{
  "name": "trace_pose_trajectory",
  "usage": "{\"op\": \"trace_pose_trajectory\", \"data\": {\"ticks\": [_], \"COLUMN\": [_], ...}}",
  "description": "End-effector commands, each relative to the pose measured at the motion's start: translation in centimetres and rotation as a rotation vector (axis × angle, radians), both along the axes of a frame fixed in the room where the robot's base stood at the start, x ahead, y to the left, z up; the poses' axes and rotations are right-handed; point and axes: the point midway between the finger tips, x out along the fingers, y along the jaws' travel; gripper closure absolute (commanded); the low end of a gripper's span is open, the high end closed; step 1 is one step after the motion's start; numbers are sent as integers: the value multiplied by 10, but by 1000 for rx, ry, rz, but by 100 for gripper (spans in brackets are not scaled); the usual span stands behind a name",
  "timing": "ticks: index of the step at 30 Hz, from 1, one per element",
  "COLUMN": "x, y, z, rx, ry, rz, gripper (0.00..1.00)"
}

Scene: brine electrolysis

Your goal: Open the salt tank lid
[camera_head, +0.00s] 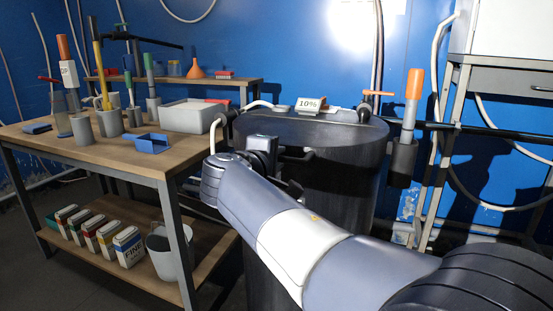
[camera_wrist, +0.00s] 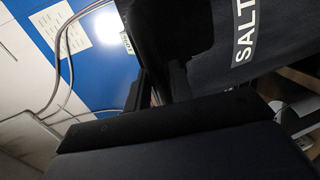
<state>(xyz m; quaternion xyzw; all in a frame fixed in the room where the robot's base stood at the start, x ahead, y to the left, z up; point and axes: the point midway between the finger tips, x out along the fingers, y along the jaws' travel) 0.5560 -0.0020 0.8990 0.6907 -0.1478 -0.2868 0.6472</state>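The salt tank (camera_head: 335,190) is a large dark cylinder in the middle of the head view. Its dark round lid (camera_head: 335,130) lies flat across the top and looks closed. My gripper (camera_head: 297,171) is at the tank's front left, a little below the rim. Its two dark fingers stand apart and seem empty; they also show in the wrist view (camera_wrist: 155,88). A black shape above them there is too dark to make out. I cannot tell whether a finger touches the tank.
A wooden workbench (camera_head: 120,160) with cups, tools and a grey basin (camera_head: 188,117) stands left. Salt-like cartons (camera_head: 128,246) and a bucket (camera_head: 165,258) sit on its lower shelf. A "10%" sign (camera_head: 309,105) is at the tank's back. An orange-handled tool (camera_head: 413,90) stands right.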

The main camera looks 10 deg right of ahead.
Motion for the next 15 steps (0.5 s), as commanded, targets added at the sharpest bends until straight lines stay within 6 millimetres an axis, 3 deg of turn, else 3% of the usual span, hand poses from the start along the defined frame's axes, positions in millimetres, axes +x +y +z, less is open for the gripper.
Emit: {"op": "trace_pose_trajectory", "data": {"ticks": [7, 15], "x": [0, 0], "y": [0, 0], "z": [0, 0], "rx": [0, 0], "ry": [0, 0], "rz": [0, 0], "gripper": [99, 100]}}
